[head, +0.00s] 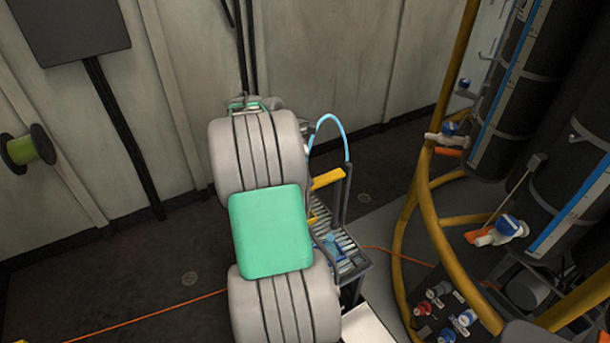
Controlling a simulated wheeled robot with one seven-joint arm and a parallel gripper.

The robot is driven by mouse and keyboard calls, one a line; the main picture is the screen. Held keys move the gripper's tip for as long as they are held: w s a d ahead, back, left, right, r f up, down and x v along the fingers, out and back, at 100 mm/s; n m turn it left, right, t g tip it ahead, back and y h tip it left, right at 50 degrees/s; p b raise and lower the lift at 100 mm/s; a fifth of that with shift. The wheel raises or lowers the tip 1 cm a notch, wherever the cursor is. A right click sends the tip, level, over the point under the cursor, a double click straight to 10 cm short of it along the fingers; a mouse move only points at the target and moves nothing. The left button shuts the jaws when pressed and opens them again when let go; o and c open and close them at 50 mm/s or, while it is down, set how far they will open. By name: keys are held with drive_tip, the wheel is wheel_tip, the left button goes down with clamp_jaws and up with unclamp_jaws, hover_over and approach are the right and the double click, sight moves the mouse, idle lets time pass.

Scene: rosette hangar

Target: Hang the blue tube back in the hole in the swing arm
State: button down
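The light blue tube (335,119) arches up just right of my arm, beside a dark upright post. Its right end drops towards the top of the post. Its left end runs down beside my arm, where the lower part is hidden. A short yellow bar (327,180) sticks out left from the post and may be the swing arm; my arm covers its left part, and no hole can be made out. My own grey and green arm links fill the middle of the view. I cannot see my gripper's fingers or whether anything touches the tube.
A dark slatted stand (350,262) is below the yellow bar, partly behind my arm. Yellow curved rails (400,255) surround dark cylinders (510,90) with valves at right. An orange cable (150,315) crosses the floor.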

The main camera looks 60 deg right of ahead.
drive_tip(key=shift+f+p, duration=0.3)
drive_tip(key=c, duration=0.6)
unclamp_jaws()
wheel_tip(320, 180, up, 6)
drive_tip(key=p, duration=0.8)
idle(0.4)
